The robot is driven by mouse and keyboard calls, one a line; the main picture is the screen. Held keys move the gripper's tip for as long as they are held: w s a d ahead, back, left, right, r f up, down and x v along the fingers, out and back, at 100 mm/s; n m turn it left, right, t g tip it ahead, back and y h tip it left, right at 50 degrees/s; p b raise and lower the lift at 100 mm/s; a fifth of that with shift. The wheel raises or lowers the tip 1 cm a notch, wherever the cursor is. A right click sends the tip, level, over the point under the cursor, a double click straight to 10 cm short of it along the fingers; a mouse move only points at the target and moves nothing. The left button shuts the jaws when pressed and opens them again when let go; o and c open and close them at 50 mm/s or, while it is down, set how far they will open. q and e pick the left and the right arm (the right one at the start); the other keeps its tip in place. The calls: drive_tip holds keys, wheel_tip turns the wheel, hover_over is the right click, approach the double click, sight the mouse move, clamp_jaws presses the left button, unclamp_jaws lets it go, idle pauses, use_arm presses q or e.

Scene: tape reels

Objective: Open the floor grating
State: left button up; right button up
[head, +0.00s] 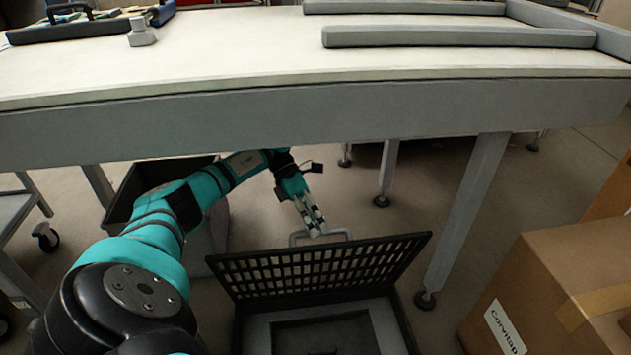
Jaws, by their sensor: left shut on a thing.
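The floor grating (318,268) is a dark lattice panel, tilted up from its frame (377,325) in the floor. A recess shows below it. A light grey handle (340,233) stands at the panel's upper edge. My left gripper (317,229) reaches down under the table and is shut on this handle. The fingertips are small in the view. My right gripper is not in view.
A grey-sided table (300,112) spans the view above the grating, with a leg (466,210) just to the right of it. A cardboard box (560,285) stands at the lower right. A dark bin (150,185) stands behind my left arm.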

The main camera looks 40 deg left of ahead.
use_arm(q)
drive_tip(key=shift+a, duration=0.1)
drive_tip(key=s+v, duration=0.1)
drive_tip(key=v, duration=0.6)
drive_tip(key=shift+w+a, duration=0.2)
drive_tip(key=shift+w, duration=0.3)
drive_tip(key=shift+r, duration=0.15)
